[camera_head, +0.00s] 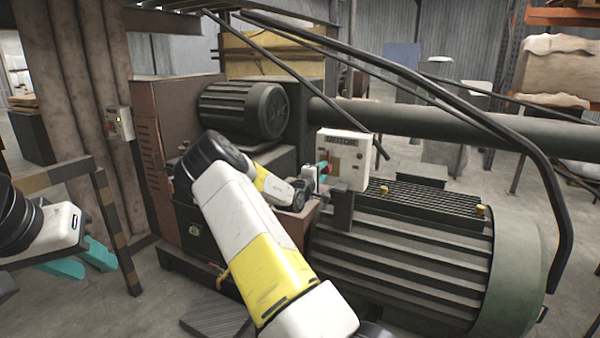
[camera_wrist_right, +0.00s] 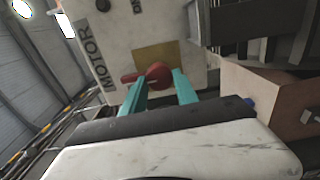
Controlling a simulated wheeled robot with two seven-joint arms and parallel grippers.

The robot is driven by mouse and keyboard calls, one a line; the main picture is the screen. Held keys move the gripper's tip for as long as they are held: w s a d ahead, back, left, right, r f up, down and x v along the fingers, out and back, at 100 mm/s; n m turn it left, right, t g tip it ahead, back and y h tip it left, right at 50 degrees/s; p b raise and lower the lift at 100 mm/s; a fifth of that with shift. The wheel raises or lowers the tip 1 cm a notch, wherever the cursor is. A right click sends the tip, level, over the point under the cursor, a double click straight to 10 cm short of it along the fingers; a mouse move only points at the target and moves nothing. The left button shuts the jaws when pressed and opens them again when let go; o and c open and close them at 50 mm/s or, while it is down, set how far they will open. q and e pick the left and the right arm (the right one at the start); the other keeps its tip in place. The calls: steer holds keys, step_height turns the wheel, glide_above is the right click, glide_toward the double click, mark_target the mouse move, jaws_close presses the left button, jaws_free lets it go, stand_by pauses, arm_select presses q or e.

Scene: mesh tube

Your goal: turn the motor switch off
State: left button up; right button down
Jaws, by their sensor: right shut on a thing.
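The white motor switch box (camera_head: 352,148) stands above the large green motor, right of the head view's middle. In the right wrist view the box face (camera_wrist_right: 120,40) reads MOTOR and looks rotated. A red rotary switch (camera_wrist_right: 157,74) sits on its yellowish plate, its lever pointing left. My right gripper (camera_head: 322,169) reaches the box front; its teal fingers, also seen in the wrist view (camera_wrist_right: 160,82), are shut on the red switch. In the head view the switch is largely hidden by the gripper. My left gripper (camera_head: 88,262) is open and empty at the lower left, far from the box.
The large finned motor (camera_head: 400,260) fills the lower right. A smaller dark motor (camera_head: 242,110) is behind my right arm. Dark bars (camera_head: 480,105) slant above the box. A small control box (camera_head: 119,123) hangs on a column at left, beside a striped rail (camera_head: 115,215).

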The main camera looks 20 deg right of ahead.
stand_by(0.3)
steer(key=c, duration=0.9)
jaws_free()
steer(key=shift+c, duration=0.2)
steer(key=v, duration=0.8)
steer(key=shift+d+f, duration=0.1)
